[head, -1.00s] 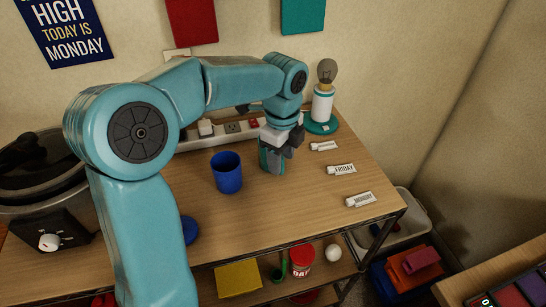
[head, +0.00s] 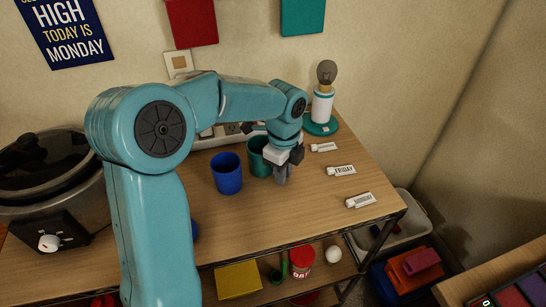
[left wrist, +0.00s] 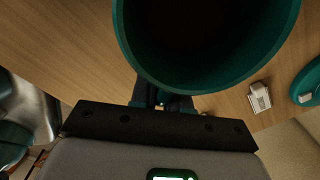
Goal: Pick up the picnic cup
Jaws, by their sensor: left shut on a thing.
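A teal cup (head: 257,158) stands upright at the table's back, just right of a blue cup (head: 227,174). My left gripper (head: 281,174) is at the teal cup's right side, shut on its wall. In the left wrist view, the teal cup's round rim and dark inside (left wrist: 205,45) fill the top, with the fingers (left wrist: 158,98) at its near wall. I cannot tell whether the cup's base touches the table. My right gripper is out of view.
Small white labels (head: 341,170) lie along the table's right side. A bulb lamp (head: 323,100) stands at the back right corner, a large pot (head: 45,185) at the left. A power strip (head: 225,132) runs along the wall. The table's front middle is clear.

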